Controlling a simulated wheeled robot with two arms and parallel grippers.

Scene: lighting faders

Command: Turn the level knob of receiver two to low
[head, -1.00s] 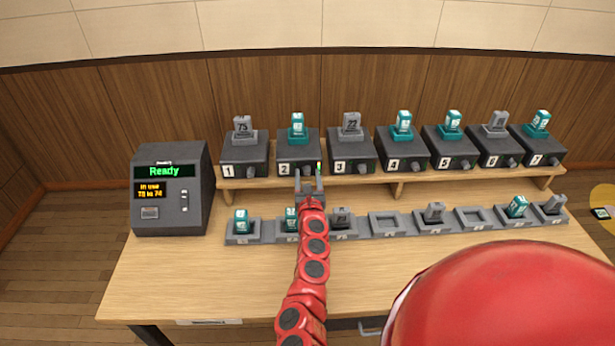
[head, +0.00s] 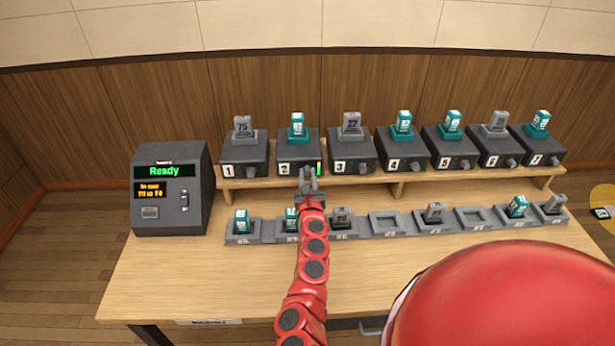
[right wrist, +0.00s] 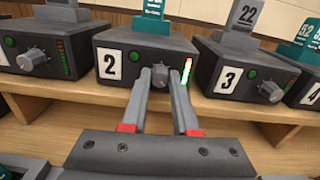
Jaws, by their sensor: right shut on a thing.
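Receiver two (head: 285,152) is a dark box with a white "2" label on the upper shelf, with a teal pack standing in its top. It also shows in the right wrist view (right wrist: 140,45). Its grey level knob (right wrist: 160,75) is on the front face, left of a lit level strip (right wrist: 187,71) and right of a green button. My right gripper (right wrist: 161,78) is shut on this knob, one finger on each side; in the head view the gripper (head: 309,174) hides most of the knob. My left gripper is not in view.
Receiver one (head: 244,155) and receiver three (head: 352,152) stand close on either side. Below, a row of trays (head: 387,224) holds several packs. A console (head: 170,190) reading "Ready" stands at the left. The front of the table (head: 200,275) is clear.

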